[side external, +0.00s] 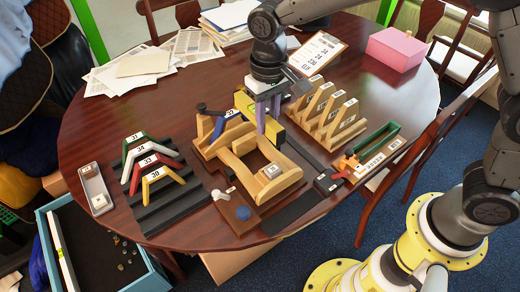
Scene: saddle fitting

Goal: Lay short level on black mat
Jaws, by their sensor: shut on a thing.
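My gripper (262,122) points down over the wooden fixture in the middle of the table. It is shut on a yellow bar, which looks like the short level (275,130). The bar runs from upper left to lower right, and the fingers hide its middle. I cannot tell whether it touches the fixture below. A flat dark strip, which looks like the black mat (292,211), lies on the table at the front right of the fixture. Nothing is seen on it.
The wooden fixture (262,183) stands below my gripper. A black stepped rack (170,209) with coloured angle pieces is at left. A wooden slotted rack (327,118) and a green tray (378,144) are at right. Papers (130,72) and a pink box (396,49) lie farther back.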

